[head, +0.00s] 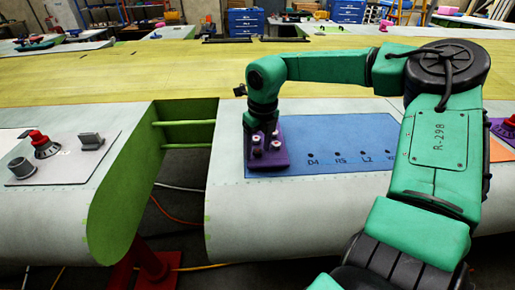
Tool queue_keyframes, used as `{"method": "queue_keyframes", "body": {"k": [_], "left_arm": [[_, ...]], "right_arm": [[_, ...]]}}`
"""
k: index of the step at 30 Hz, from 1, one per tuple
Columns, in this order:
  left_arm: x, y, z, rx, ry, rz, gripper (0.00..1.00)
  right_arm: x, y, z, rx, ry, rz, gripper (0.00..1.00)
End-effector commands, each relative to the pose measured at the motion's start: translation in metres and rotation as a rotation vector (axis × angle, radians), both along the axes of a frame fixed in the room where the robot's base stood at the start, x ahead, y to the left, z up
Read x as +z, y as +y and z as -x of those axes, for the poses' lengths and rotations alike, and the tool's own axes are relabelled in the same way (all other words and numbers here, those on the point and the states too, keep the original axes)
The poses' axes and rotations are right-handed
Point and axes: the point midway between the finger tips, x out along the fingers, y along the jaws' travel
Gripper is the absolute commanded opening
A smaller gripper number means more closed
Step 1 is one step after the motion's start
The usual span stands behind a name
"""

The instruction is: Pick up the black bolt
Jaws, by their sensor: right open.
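A purple block (280,162) stands at the left end of a blue plate (345,135) on the wing. Several bolts or pegs with pale tops (275,145) stand on the block; they are too small to tell which is the black bolt. My right gripper (262,124) points down over the back of the block, close to the pegs. Its fingertips are small and partly hidden; it is open, and I see nothing held in it. Whether it touches a peg cannot be told. My left gripper is not in view.
The blue plate has a row of small dark holes marked D4, R5 and L2. A gap splits the wing left of the plate. A plate with a red knob (38,137) and grey parts (90,141) lies on the left section. An orange-and-purple item (503,130) sits far right.

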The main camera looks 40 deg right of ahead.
Motion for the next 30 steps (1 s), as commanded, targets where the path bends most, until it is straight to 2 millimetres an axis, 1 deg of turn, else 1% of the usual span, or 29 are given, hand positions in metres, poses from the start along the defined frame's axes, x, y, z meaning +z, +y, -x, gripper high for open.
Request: {"method": "queue_keyframes", "body": {"k": [4, 5, 6, 8, 9, 10, 19, 23, 26, 29, 30], "left_arm": [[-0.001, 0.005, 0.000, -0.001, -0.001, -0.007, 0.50], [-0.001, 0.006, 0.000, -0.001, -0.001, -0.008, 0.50], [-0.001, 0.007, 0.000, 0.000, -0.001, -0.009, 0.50], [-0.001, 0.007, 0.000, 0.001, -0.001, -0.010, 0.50], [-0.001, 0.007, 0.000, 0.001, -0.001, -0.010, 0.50], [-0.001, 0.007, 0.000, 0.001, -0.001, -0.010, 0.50], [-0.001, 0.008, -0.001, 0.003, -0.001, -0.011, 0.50], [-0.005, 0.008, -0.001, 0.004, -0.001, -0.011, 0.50], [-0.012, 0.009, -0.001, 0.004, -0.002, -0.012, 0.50], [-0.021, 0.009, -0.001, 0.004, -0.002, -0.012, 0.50], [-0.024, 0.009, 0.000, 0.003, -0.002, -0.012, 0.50]], "right_arm": [[-0.001, 0.000, 0.000, 0.000, -0.001, 0.000, 0.68], [-0.001, 0.000, 0.000, 0.000, -0.001, 0.000, 0.56], [-0.001, 0.000, 0.000, 0.000, -0.001, 0.000, 0.41], [0.000, 0.000, 0.000, 0.000, -0.001, 0.000, 0.18], [0.000, 0.000, 0.000, 0.000, -0.001, 0.000, 0.03], [0.000, 0.000, 0.000, 0.000, -0.001, 0.000, 0.00], [0.001, 0.000, 0.000, -0.001, -0.002, 0.000, 0.00], [0.010, 0.000, -0.001, -0.001, -0.004, 0.000, 0.00], [0.027, 0.000, -0.001, 0.000, -0.007, 0.001, 0.00], [0.055, 0.000, -0.001, -0.001, -0.009, 0.003, 0.00], [0.070, -0.001, -0.002, -0.002, -0.009, 0.004, 0.00]]}}
